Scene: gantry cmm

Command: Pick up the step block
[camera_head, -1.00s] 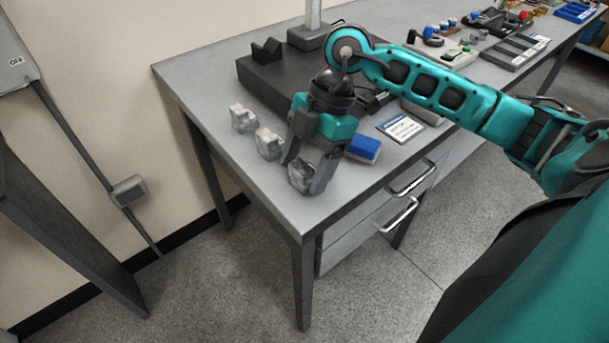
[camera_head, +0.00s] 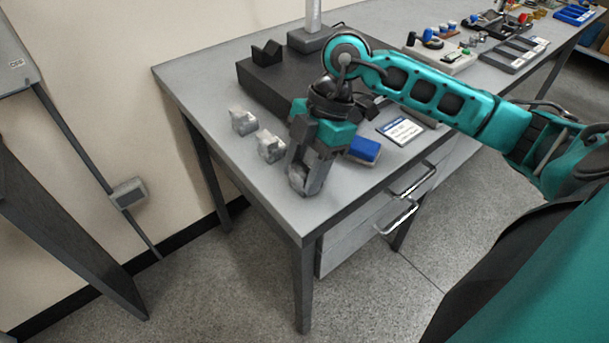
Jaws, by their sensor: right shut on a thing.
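My right gripper (camera_head: 306,183) is at the front left part of the grey table and points down. It is shut on a step block (camera_head: 298,181), a small silver-grey metal piece mostly hidden by the fingers. I cannot tell whether the block touches the table top. Two similar grey metal blocks stand to the left in a row, a nearer block (camera_head: 270,146) and a farther block (camera_head: 243,121). My left gripper is not in view.
A dark plate (camera_head: 270,83) with a V-shaped block (camera_head: 267,53) stands behind. The grey table (camera_head: 190,85) has its front edge close to the gripper.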

